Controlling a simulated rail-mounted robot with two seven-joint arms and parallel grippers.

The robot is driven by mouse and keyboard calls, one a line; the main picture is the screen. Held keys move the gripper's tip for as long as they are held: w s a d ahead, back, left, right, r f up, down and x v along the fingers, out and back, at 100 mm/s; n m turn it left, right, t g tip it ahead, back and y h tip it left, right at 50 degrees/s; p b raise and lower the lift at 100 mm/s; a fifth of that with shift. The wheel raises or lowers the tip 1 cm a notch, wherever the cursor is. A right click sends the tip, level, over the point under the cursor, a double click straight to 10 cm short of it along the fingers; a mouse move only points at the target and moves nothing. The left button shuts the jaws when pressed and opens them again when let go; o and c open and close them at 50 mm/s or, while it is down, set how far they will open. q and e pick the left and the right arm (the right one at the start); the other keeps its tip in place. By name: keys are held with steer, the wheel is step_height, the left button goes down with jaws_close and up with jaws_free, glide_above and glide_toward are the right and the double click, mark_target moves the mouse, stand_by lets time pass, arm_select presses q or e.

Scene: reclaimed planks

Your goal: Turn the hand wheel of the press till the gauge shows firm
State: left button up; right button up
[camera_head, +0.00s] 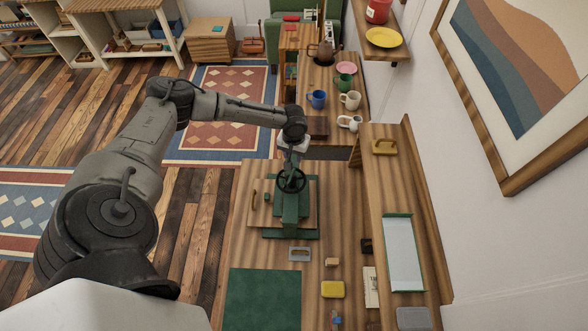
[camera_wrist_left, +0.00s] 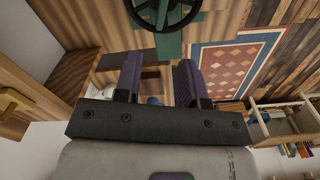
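The green press (camera_head: 290,214) stands on the plank worktop. Its dark spoked hand wheel (camera_head: 291,181) is on top and also shows at the upper edge of the left wrist view (camera_wrist_left: 187,14). My left gripper (camera_head: 292,153) is just beyond the wheel in the head view. In the left wrist view its two purple-grey fingers (camera_wrist_left: 159,72) are apart with nothing between them, and the wheel lies clear of them. I cannot make out a gauge or its reading. My right gripper is in neither view.
A green mat (camera_head: 263,298), a yellow block (camera_head: 332,289) and a grey metal piece (camera_head: 299,254) lie in front of the press. A shelf with a white-green tray (camera_head: 403,252) runs along the right. Mugs (camera_head: 318,99) stand on the counter beyond.

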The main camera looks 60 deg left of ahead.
mark_target(294, 170)
arm_select(q)
step_height(294, 170, down, 10)
steer(key=shift+f+p, duration=0.1)
steer(key=shift+p, duration=0.25)
jaws_close()
stand_by(0.5)
